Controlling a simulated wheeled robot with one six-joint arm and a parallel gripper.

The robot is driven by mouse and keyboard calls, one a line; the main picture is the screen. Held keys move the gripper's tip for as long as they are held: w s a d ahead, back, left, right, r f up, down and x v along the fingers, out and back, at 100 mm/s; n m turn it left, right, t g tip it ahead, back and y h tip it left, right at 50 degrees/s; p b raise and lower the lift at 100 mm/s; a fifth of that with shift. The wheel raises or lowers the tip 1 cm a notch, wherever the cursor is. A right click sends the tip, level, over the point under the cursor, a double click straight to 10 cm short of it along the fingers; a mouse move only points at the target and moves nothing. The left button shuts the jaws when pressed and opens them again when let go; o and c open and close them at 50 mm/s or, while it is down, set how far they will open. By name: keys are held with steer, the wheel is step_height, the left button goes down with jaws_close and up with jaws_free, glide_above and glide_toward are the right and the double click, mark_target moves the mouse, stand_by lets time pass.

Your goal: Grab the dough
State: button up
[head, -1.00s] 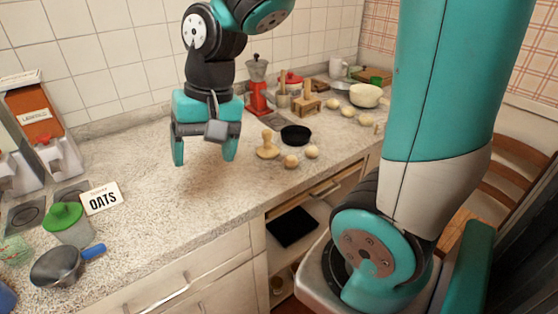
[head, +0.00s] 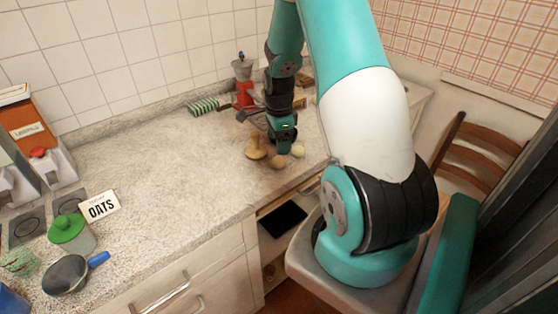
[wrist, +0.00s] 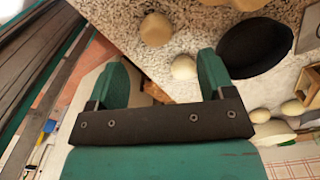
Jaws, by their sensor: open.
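Several round pale lumps that look like dough lie on the counter. A tan one (head: 277,162) and a cream one (head: 298,151) sit close together near the counter's front edge in the head view. In the wrist view the cream lump (wrist: 184,67) shows between my finger lines, and the tan lump (wrist: 156,29) lies a little beyond. My gripper (head: 283,147) is just behind and above these two lumps in the head view. Its two fingers are apart and empty in the wrist view (wrist: 165,72). Whether a finger touches a lump cannot be told.
A wooden knobbed piece (head: 255,148) stands just left of the lumps. A red grinder (head: 243,85) and green striped item (head: 203,105) are behind. The counter's left middle is clear.

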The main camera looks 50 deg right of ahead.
mark_target(279, 164)
steer(key=shift+s+a+f+p, duration=0.15)
steer(key=shift+f+p, duration=0.45)
steer(key=shift+f, duration=1.15)
steer(key=shift+a+f+p, duration=0.1)
steer(key=shift+f+p, duration=0.5)
steer(key=shift+f, duration=1.15)
steer(key=shift+c, duration=0.3)
steer(key=c, duration=0.9)
